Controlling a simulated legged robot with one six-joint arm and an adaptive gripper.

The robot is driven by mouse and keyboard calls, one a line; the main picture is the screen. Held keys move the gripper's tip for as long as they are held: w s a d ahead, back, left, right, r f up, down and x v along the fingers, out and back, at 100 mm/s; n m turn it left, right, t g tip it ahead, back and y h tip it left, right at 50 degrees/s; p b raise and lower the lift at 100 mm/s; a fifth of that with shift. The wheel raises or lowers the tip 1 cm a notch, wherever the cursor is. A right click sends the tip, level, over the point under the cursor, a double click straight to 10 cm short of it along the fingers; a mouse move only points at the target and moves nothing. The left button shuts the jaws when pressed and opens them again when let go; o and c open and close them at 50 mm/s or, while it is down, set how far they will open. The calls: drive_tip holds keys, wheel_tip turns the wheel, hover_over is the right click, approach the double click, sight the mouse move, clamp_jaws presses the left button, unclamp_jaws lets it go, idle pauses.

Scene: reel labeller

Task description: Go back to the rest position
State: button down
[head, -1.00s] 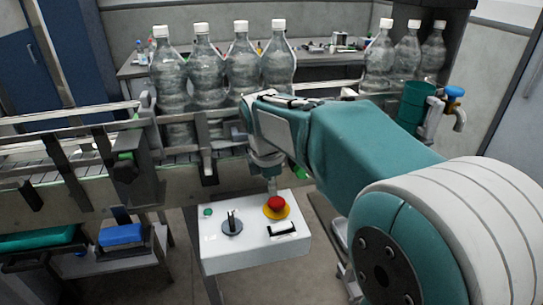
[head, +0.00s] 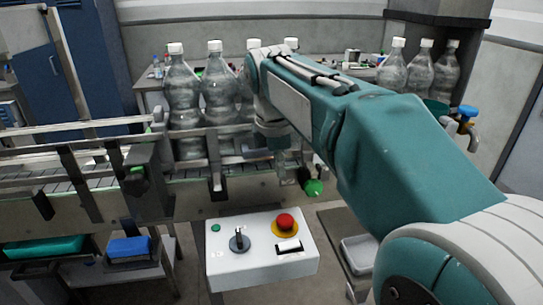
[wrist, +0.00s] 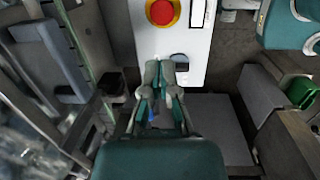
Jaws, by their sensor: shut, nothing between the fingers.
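My arm reaches from the lower right across the head view, its wrist end in front of the bottles. My gripper (wrist: 166,68) shows in the wrist view, with its fingers close together and nothing between them. In the head view I cannot make out the fingers. A white control box (head: 236,270) stands below the arm. It carries a red button (head: 285,222) on a yellow ring, a black rotary switch (head: 239,239), a small green lamp and a dark-and-white slot. The red button also shows in the wrist view (wrist: 162,12), beyond the fingertips. The gripper is apart from the button.
Several clear bottles (head: 183,95) with white caps stand on the conveyor (head: 75,205) behind the box, partly hidden by my arm. More bottles (head: 420,70) stand at the right. A green knob (head: 313,187) hangs from the conveyor. A blue bin (head: 129,246) is at lower left.

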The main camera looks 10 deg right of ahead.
drive_tip(key=s+d+f+m+t, duration=0.1)
drive_tip(key=s+f+m, duration=0.2)
drive_tip(key=s+m, duration=0.3)
drive_tip(key=s+d+f+m+t, duration=0.1)
drive_tip(key=s+f+m+t, duration=0.1)
drive_tip(key=s+f+m, duration=0.2)
drive_tip(key=s+f+m+t+y, duration=0.1)
drive_tip(key=s+f+m, duration=0.2)
drive_tip(key=s+m, duration=0.4)
drive_tip(key=s, duration=0.2)
drive_tip(key=shift+s+d+f+m+t, duration=0.25)
drive_tip(key=shift+s+d+m+t, duration=0.05)
drive_tip(key=shift+d+m, duration=0.1)
